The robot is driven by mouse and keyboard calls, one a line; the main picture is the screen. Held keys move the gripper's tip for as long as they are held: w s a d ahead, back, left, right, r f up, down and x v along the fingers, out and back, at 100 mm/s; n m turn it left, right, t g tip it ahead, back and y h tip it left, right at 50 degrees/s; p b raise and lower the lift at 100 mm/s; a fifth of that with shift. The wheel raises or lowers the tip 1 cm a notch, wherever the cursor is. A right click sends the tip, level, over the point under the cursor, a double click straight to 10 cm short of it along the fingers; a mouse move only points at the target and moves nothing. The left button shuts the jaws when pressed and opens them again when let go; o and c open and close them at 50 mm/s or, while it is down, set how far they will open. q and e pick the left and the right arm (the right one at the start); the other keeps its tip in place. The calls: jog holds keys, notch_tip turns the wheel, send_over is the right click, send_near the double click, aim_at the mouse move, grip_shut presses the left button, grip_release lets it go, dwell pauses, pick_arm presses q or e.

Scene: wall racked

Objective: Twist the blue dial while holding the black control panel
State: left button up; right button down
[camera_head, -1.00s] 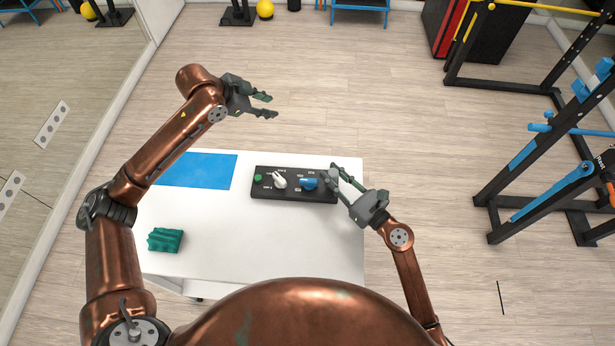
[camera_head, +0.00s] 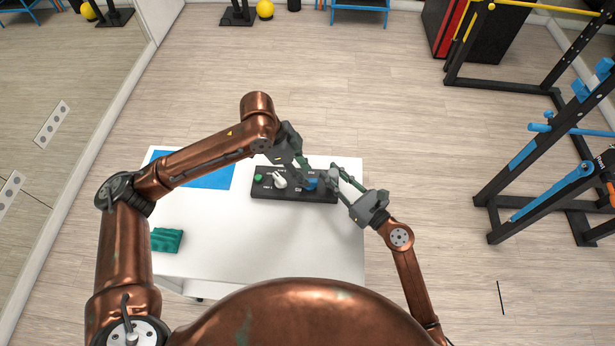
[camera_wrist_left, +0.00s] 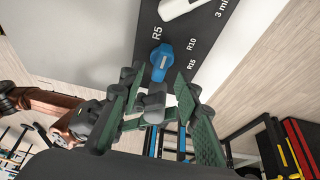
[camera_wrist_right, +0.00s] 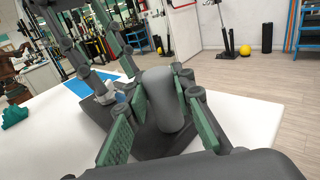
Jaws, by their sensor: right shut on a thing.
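The black control panel (camera_head: 262,192) lies on the white table and carries a green button, a white dial (camera_head: 280,180) and the blue dial (camera_head: 311,184). My left gripper (camera_head: 306,171) is above the panel by the blue dial. In the left wrist view its fingers are open, with the blue dial (camera_wrist_left: 161,61) just beyond and between the tips; I see no contact. My right gripper (camera_head: 337,180) is at the panel's right end. In the right wrist view its fingers are shut on a dark grey rounded grip (camera_wrist_right: 163,98) of the panel.
A blue mat (camera_head: 208,178) and a green block (camera_head: 166,240) lie on the white table (camera_head: 250,245), left of the panel. The front of the table is clear. Black gym racks (camera_head: 530,150) stand on the floor to the right, and a mirror wall is at left.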

aim_at(309, 180)
pick_arm(q)
jog(key=shift+x, duration=1.65)
jog(key=shift+c, duration=0.5)
grip_shut()
